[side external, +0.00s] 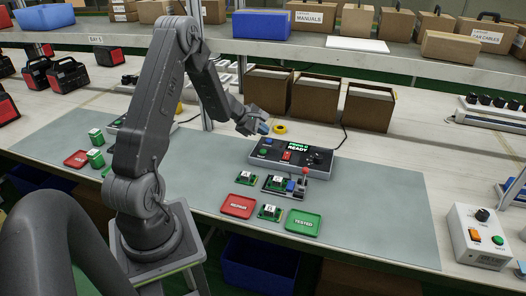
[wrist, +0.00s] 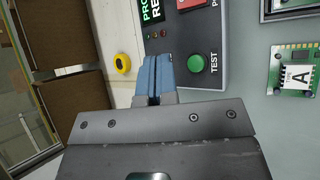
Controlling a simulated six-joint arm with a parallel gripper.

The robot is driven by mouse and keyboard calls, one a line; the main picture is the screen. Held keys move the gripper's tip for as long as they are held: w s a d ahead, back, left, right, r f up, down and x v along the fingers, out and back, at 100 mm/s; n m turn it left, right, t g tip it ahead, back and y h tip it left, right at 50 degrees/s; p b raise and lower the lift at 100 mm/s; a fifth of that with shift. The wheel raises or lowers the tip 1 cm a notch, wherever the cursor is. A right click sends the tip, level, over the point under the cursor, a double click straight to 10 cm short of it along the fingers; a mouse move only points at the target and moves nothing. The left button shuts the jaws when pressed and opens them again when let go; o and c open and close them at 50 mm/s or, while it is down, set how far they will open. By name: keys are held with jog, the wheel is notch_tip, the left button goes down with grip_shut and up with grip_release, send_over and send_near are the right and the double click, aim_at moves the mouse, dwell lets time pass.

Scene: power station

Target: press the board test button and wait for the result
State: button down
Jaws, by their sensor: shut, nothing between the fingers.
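The dark tester box (side external: 320,167) stands on the grey-green mat, with a lit screen (side external: 297,144) whose green text ends in READY. In the wrist view a round green button (wrist: 195,63) labelled TEST sits on the box's panel. It also shows at the box's left end in the side view (side external: 267,141). My gripper (wrist: 158,62) has blue fingertips held together, empty, beside the button and to its left in the wrist view, apart from it in the picture. In the side view my gripper (side external: 263,129) is over the box's left end. Exact height is unclear.
A green board (wrist: 298,77) marked A lies near the box. A test fixture (side external: 280,184), a red REPAIR tray (side external: 231,211) and a green TESTED tray (side external: 293,225) are in front. A yellow tape roll (side external: 280,128) and cardboard bins (side external: 318,98) stand behind.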

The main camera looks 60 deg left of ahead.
aim_at(263, 151)
jog(key=shift+f, duration=2.6)
jog(key=shift+f, duration=0.15)
jog(key=shift+f, duration=0.3)
jog(key=shift+f, duration=0.4)
dwell(0.7)
jog(key=shift+r, duration=0.85)
jog(key=shift+r, duration=2.5)
